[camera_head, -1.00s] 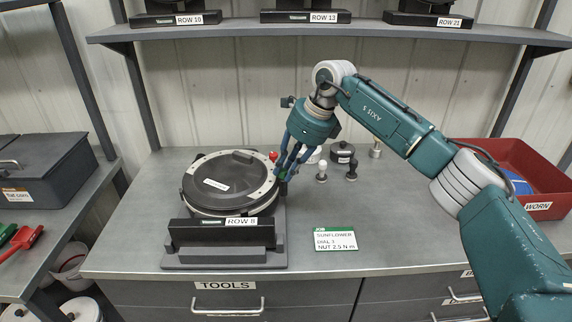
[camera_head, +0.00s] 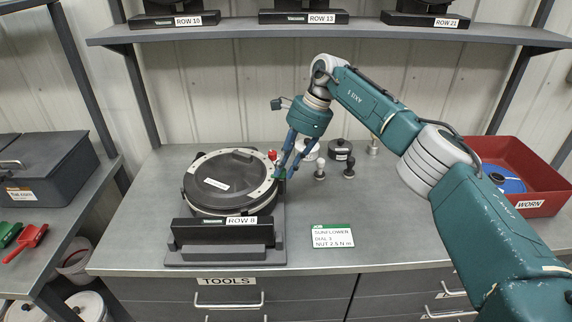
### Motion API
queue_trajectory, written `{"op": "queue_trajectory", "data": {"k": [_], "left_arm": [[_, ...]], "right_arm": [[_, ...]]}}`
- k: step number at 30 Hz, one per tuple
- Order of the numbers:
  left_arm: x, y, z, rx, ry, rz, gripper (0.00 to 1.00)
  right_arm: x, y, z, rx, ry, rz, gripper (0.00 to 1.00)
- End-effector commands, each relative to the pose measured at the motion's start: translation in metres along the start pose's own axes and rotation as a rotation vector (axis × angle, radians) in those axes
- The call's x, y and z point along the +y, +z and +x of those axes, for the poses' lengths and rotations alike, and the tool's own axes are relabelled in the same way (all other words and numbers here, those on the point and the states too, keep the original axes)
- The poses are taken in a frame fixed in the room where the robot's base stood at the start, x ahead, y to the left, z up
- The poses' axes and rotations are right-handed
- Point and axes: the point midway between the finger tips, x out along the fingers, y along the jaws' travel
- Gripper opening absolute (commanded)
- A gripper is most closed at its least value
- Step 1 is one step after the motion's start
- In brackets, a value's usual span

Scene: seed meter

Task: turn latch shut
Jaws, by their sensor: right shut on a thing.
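The seed meter is a round black unit with a pale ring (camera_head: 232,180), standing on a grey stand labelled ROW 8 (camera_head: 225,255). A small red knob (camera_head: 272,155) shows at the meter's right rim, beside my fingers; I take it to be part of the latch. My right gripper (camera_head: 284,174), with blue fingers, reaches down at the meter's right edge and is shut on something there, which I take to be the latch. The fingers hide most of the held part. My left gripper is not in view.
A card (camera_head: 332,237) reading SUNFLOWER lies on the bench. A red WORN bin (camera_head: 530,203) is at the right.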

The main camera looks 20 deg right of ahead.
Motion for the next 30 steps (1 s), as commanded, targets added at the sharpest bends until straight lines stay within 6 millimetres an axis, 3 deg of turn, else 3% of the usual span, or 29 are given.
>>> {"op": "queue_trajectory", "data": {"k": [11,12,14,23,26,30], "left_arm": [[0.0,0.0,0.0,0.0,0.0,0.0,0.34],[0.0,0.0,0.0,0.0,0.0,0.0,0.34],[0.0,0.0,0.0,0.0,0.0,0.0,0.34],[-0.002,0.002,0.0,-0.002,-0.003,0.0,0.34],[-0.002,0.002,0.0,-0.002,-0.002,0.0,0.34],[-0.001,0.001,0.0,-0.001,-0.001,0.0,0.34]], "right_arm": [[0.001,0.004,0.001,-0.005,0.004,-0.008,0.0],[0.001,0.004,0.001,-0.005,0.004,-0.008,0.27],[0.001,0.003,0.001,-0.004,0.003,-0.008,0.37],[0.0,0.001,-0.001,-0.002,0.002,-0.004,0.37],[0.0,0.001,-0.008,-0.001,0.001,-0.003,0.37],[-0.001,0.002,-0.032,-0.002,-0.001,-0.003,0.37]]}}
